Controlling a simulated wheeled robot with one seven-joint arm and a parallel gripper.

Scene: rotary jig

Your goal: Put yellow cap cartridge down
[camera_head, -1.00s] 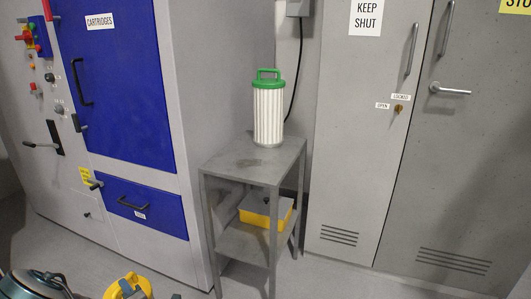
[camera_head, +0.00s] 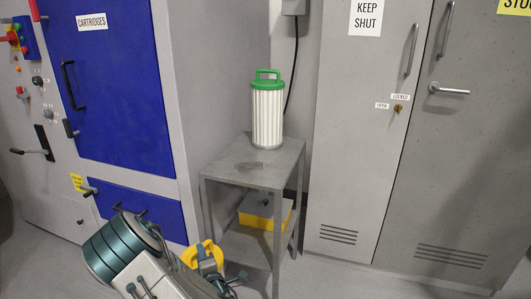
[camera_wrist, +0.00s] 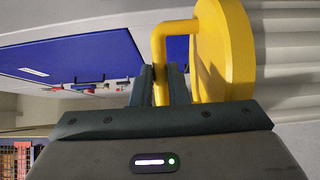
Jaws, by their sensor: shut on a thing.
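The yellow cap cartridge shows its yellow cap (camera_head: 204,256) at the bottom of the head view, beside the end of my arm. In the wrist view its round yellow cap (camera_wrist: 224,50) and pleated pale body (camera_wrist: 285,60) lie to the right. My gripper (camera_wrist: 160,84) is shut on the cap's yellow handle in the wrist view. In the head view the cartridge's body is mostly hidden or out of frame. A second cartridge with a green cap (camera_head: 267,112) stands upright on the grey side table (camera_head: 222,164).
The table's front left top is bare, with a yellow box (camera_head: 264,212) on its lower shelf. A grey cabinet with a blue door (camera_head: 110,90) labelled CARTRIDGES stands left. Grey lockers (camera_head: 350,180) stand behind and right.

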